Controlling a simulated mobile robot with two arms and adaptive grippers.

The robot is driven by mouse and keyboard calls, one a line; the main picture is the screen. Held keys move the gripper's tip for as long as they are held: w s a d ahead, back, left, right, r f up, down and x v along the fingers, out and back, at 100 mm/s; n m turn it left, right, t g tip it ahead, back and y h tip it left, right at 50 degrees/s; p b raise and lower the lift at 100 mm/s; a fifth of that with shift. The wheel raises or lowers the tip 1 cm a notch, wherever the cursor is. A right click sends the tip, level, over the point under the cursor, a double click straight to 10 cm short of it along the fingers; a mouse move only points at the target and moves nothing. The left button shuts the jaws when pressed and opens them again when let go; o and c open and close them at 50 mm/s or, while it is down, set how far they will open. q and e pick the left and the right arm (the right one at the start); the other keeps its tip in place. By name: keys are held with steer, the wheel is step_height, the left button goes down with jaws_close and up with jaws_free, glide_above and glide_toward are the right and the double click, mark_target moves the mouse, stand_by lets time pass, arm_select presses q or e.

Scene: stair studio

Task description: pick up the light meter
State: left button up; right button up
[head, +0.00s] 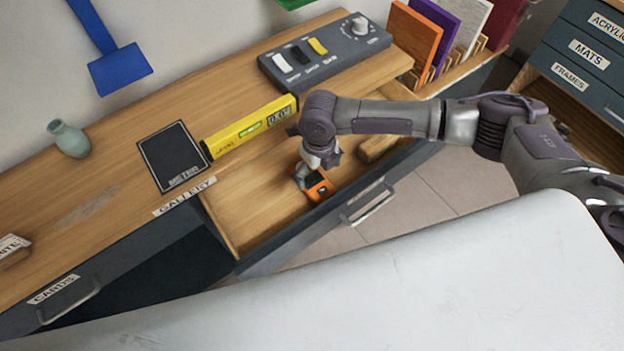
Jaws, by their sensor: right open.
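A small orange and black device (320,187), which looks like the light meter, lies in the open wooden drawer (240,205). My right gripper (308,170) points down into the drawer at the device's upper left end and partly hides it. The gripper is open. I cannot tell whether its fingers touch the device. A black mat labelled METER (172,152) lies on the bench top to the left. My left gripper is not in view.
A yellow digital level (250,127) lies behind the drawer. A grey switch box (325,52) stands farther back. A wooden block (377,149) is in the drawer's right part, beside my arm. The drawer front with its handle (367,203) stands out over the floor.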

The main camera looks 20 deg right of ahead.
mark_target(316, 183)
steer(key=shift+s+a+f, duration=0.1)
steer(key=shift+a+f, duration=0.05)
steer(key=shift+f, duration=0.45)
steer(key=shift+a+f, duration=0.1)
steer(key=shift+f, duration=0.45)
step_height(316, 183, down, 2)
steer(key=shift+f, duration=0.35)
steer(key=c, duration=1.2)
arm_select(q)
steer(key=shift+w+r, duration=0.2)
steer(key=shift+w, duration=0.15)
arm_select(e)
steer(key=shift+c, duration=0.6)
steer(key=shift+r, duration=0.1)
